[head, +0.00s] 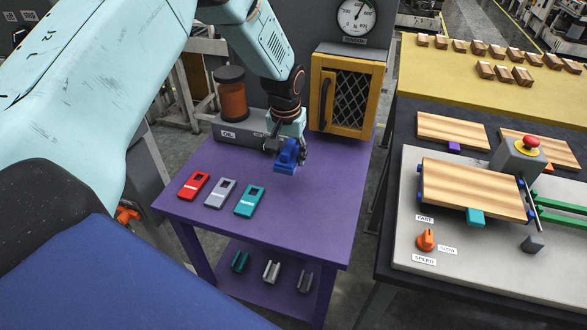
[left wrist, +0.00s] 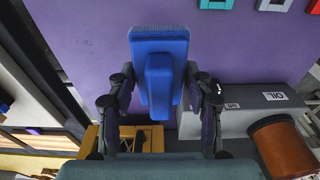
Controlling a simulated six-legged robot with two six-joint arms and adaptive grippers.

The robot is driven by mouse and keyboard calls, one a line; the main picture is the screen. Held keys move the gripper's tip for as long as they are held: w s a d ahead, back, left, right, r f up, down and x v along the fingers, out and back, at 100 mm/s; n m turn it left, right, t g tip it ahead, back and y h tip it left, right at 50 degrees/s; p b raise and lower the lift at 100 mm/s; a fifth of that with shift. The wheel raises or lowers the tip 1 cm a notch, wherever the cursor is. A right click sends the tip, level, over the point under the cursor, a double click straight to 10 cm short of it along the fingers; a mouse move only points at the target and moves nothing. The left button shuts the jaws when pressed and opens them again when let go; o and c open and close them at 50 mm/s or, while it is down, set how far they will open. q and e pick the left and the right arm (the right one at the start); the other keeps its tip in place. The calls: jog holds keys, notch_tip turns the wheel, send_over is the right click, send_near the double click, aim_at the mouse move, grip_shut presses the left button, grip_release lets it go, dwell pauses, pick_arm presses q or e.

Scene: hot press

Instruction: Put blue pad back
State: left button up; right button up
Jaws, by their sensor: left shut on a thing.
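I cannot tell whether the pad touches the tabletop. A red (head: 193,186), a grey (head: 220,193) and a teal (head: 249,201) flat holder with openings lie in a row on the table. My right gripper is not in view.
The press bench (head: 480,262) with wooden boards is at the right. The table's right side is clear.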

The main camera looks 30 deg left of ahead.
pick_arm(q)
jog(key=shift+w+d+r+b, duration=0.7)
jog(key=shift+w+d+r, duration=0.1)
jog(key=shift+w+r, duration=0.1)
jog(key=d+r+m+b, duration=0.1)
jog(key=d+b, duration=0.2)
jog(key=d, duration=0.2)
jog(key=n+b, duration=0.1)
send_over(319, 212)
notch_tip(319, 212, down, 7)
jog(key=shift+s+d+r, duration=0.1)
jog(key=shift+s, duration=0.05)
notch_tip(319, 212, down, 4)
jog(key=shift+s+r, duration=0.15)
jog(key=shift+r, duration=0.1)
jog(key=shift+f, duration=0.25)
jog(key=shift+w, duration=0.2)
jog(key=shift+s+f, duration=0.1)
jog(key=shift+f, duration=0.05)
